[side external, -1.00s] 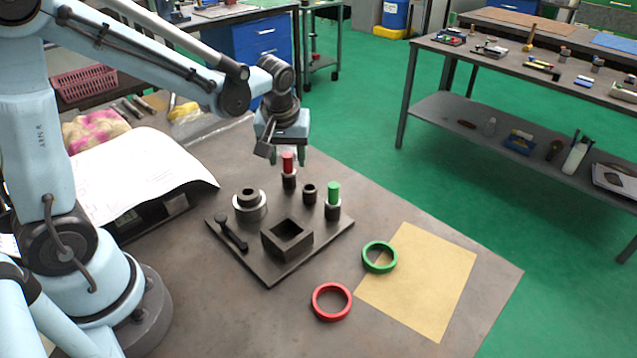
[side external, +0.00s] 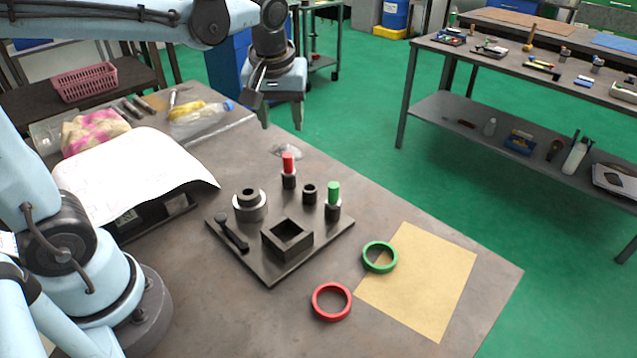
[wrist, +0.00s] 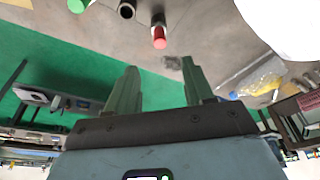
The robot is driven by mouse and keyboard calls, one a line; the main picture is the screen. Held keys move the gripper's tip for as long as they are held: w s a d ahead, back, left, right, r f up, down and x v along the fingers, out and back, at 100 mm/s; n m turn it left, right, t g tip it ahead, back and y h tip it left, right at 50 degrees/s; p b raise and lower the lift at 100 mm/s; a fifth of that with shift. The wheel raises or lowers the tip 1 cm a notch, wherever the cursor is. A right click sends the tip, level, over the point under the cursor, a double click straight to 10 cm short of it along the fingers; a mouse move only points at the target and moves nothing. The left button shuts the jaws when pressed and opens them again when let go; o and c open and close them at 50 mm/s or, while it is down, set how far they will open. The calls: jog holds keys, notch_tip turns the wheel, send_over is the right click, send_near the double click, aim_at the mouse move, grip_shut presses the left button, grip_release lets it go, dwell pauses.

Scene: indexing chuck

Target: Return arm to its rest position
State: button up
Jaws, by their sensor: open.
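My gripper (side external: 281,115) is open and empty, raised above the far edge of the table in the side view, clear of the fixture plate. Its two fingers also show apart in the wrist view (wrist: 160,85), with nothing between them. The red peg also shows in the wrist view (wrist: 159,38).
A green ring (side external: 379,257) lies partly on a tan sheet (side external: 425,285), and a red ring (side external: 331,302) lies on bare table. White paper (side external: 130,175), a colourful cloth (side external: 95,132) and a plastic bag (side external: 200,117) are at left. Space above the plate is free.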

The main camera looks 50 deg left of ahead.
jog(key=s+d+f+m+t+h, duration=0.2)
jog(key=s+d+f+m+t, duration=0.1)
jog(key=s+m, duration=0.5)
jog(key=shift+d+t, duration=0.2)
jog(key=shift+t, duration=0.7)
